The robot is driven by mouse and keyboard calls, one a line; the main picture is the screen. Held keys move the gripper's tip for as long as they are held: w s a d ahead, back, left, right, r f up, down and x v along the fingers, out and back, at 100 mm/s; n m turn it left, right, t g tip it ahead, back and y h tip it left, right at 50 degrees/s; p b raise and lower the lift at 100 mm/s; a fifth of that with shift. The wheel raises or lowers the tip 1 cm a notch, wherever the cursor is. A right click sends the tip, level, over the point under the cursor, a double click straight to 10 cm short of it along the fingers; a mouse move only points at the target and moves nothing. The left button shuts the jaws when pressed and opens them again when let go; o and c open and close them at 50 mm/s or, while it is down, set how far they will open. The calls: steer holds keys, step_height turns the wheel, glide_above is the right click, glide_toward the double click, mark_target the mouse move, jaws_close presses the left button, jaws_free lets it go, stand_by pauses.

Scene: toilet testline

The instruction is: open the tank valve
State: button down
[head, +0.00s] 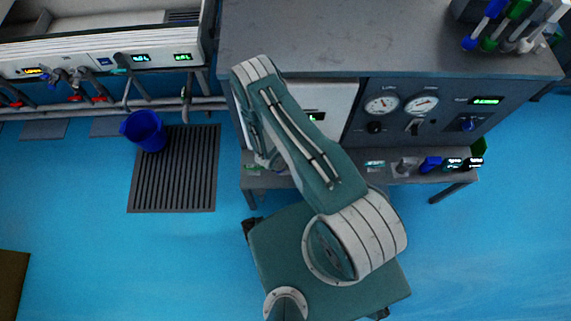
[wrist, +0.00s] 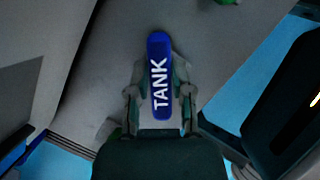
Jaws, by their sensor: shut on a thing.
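The tank valve's blue handle (wrist: 159,60), marked TANK in white letters, stands nearly upright in the picture in the wrist view. My gripper (wrist: 160,82) is shut on it, with one finger on each side of the handle.
The grey cabinet (head: 400,45) carries gauges and a green display. Its low ledge (head: 355,172) holds several small coloured items. A blue bucket (head: 144,130) stands on a dark floor grate (head: 172,185) at left. A sink unit with taps is at upper left. The blue floor is otherwise mostly clear.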

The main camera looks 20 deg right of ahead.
steer(key=shift+w+n, duration=0.1)
steer(key=shift+n, duration=0.4)
steer(key=c, duration=0.5)
jaws_free()
steer(key=v, duration=1.2)
